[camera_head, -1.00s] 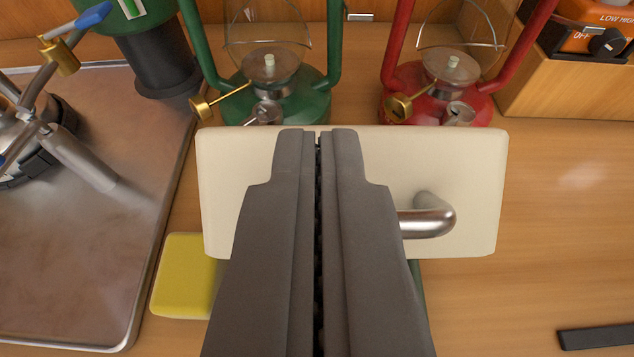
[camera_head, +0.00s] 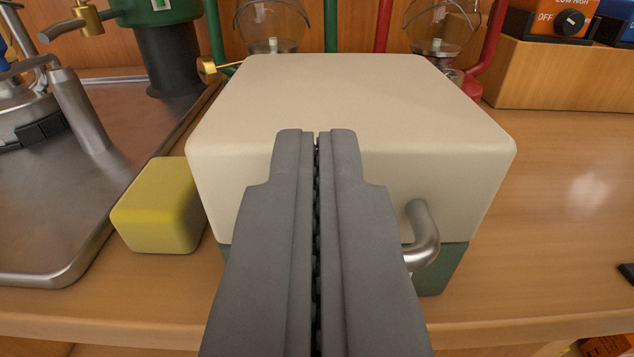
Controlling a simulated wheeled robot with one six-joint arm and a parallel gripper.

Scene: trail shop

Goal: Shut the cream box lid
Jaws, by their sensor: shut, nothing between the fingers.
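The cream box lid (camera_head: 350,95) is a deep block-shaped cover with rounded edges. It lies level over the green box base (camera_head: 452,265), which shows below it at the lower right. A metal handle (camera_head: 424,235) curves out from the lid's front face, partly hidden. My gripper (camera_head: 317,134) is shut and empty. Its fingertips are in front of the lid's front upper edge; I cannot tell whether they touch it.
A yellow block (camera_head: 158,205) stands left of the box, near a metal tray (camera_head: 120,150) with a stove. A green lantern (camera_head: 215,35) and a red lantern (camera_head: 487,50) stand behind. A wooden crate (camera_head: 560,82) is at the back right. The right counter (camera_head: 555,190) is mostly clear.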

